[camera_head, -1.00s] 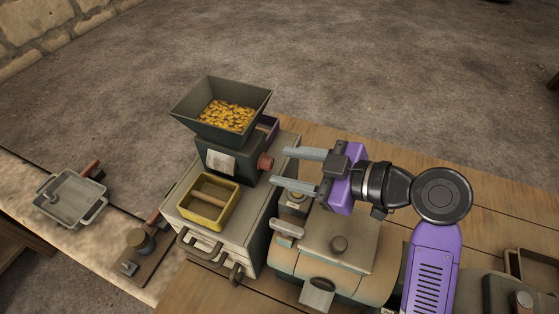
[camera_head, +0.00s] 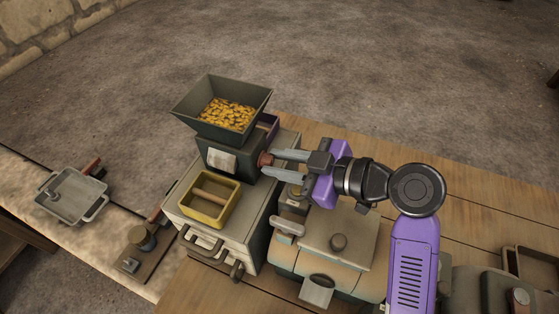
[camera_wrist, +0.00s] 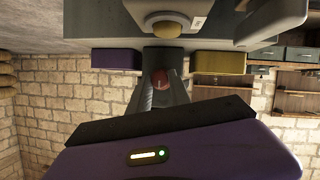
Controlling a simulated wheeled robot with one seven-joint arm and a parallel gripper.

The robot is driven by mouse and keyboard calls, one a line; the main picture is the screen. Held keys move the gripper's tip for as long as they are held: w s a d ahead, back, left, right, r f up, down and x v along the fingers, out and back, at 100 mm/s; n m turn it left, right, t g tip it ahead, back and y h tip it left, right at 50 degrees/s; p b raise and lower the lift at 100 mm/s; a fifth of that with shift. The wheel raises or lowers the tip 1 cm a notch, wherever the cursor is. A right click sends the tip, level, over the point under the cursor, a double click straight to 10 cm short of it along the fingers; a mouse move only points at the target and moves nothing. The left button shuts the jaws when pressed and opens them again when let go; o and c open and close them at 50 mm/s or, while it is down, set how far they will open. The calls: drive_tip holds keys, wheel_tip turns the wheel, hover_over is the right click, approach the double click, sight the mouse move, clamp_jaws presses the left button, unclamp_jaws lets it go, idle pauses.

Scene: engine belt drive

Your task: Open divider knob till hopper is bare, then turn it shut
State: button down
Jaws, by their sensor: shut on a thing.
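The dark hopper (camera_head: 222,92) holds a layer of yellow-orange pieces (camera_head: 226,113) and sits on a dark divider body (camera_head: 217,150). The reddish divider knob (camera_head: 265,159) sticks out of the body's right side. My gripper (camera_head: 274,160) is shut on the knob, coming from the right. In the wrist view the red knob (camera_wrist: 160,78) shows between my gripper's fingertips (camera_wrist: 160,88). The yellow bin (camera_head: 213,220) stands in front of the divider, with a brown bar across it and no pieces visible inside. A purple bin (camera_head: 268,124) is mostly hidden behind the divider.
The divider stands on a grey cabinet (camera_head: 202,239) with handles. A rounded machine with a flat lid (camera_head: 325,240) lies just below my gripper. A grey tray (camera_head: 72,197) and a small tool on a board (camera_head: 141,241) are at left. The wooden table at right (camera_head: 470,205) has free room.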

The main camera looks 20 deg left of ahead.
drive_tip(key=m+g+p, duration=0.1)
drive_tip(key=m+g, duration=0.1)
drive_tip(key=m, duration=0.1)
drive_tip(key=shift+w+r+p, duration=0.15)
drive_tip(key=shift+w+p, duration=0.1)
drive_tip(key=shift+p, duration=0.15)
drive_tip(key=m+g+p, duration=0.1)
drive_tip(key=m+g, duration=0.1)
drive_tip(key=m, duration=0.1)
drive_tip(key=shift+w, duration=0.15)
drive_tip(key=m, duration=0.1)
drive_tip(key=m+g, duration=0.2)
drive_tip(key=shift+w+f+m+y, duration=0.15)
drive_tip(key=shift+f+m+y, duration=0.1)
drive_tip(key=shift+m+y, duration=0.05)
drive_tip(key=shift+f+m+g+y, duration=0.15)
drive_tip(key=shift+m+g+y, duration=0.25)
drive_tip(key=shift+m+g, duration=0.85)
drive_tip(key=shift+m+t, duration=0.25)
drive_tip(key=shift+m, duration=0.2)
drive_tip(key=c, duration=1.2)
unclamp_jaws()
drive_tip(key=shift+w, duration=0.1)
